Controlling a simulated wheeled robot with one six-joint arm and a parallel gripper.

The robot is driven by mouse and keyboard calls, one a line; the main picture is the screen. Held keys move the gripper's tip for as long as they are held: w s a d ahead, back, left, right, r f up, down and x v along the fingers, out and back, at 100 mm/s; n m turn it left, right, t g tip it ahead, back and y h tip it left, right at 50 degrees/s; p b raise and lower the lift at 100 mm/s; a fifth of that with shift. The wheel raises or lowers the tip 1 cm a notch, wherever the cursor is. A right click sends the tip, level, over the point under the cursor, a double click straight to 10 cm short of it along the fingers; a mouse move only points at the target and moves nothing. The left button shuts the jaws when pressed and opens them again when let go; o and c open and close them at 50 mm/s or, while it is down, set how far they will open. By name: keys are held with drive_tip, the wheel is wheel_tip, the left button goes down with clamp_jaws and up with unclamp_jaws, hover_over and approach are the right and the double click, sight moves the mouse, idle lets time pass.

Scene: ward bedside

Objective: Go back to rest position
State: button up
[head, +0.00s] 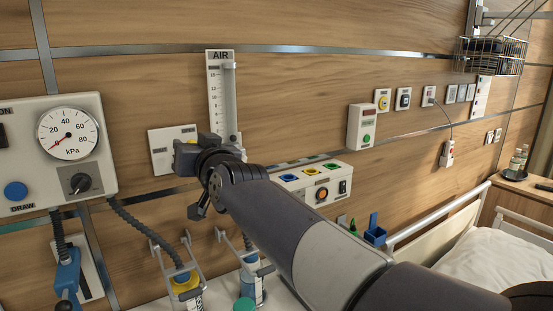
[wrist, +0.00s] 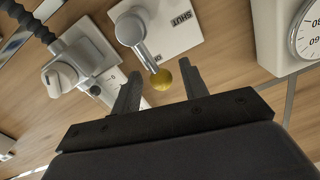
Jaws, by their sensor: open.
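In the wrist view, my gripper (wrist: 160,70) is open, with its two dark fingers apart and nothing gripped. A grey lever with a yellow ball knob (wrist: 161,80) shows between the fingertips; I cannot tell how far beyond them it lies. The lever sits on a white plate (wrist: 178,22) marked SHUT. In the head view, my arm reaches from the lower right up to the wall, and its end is in front of the white plate (head: 160,151), left of the AIR flowmeter (head: 220,100).
A suction unit with a kPa gauge (head: 67,134) is at the left. A coloured-button box (head: 314,182) and a small display box (head: 361,126) are on the wall. Hoses and bottles hang below. A bed (head: 490,255) and a wire basket (head: 490,55) are at the right.

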drive_tip(key=shift+w+a+r, duration=0.1)
drive_tip(key=shift+w+a, duration=0.25)
drive_tip(key=shift+w, duration=0.1)
drive_tip(key=shift+s+p, duration=0.1)
drive_tip(key=shift+p, duration=0.2)
drive_tip(key=shift+d+b, duration=0.1)
drive_tip(key=shift+b, duration=0.2)
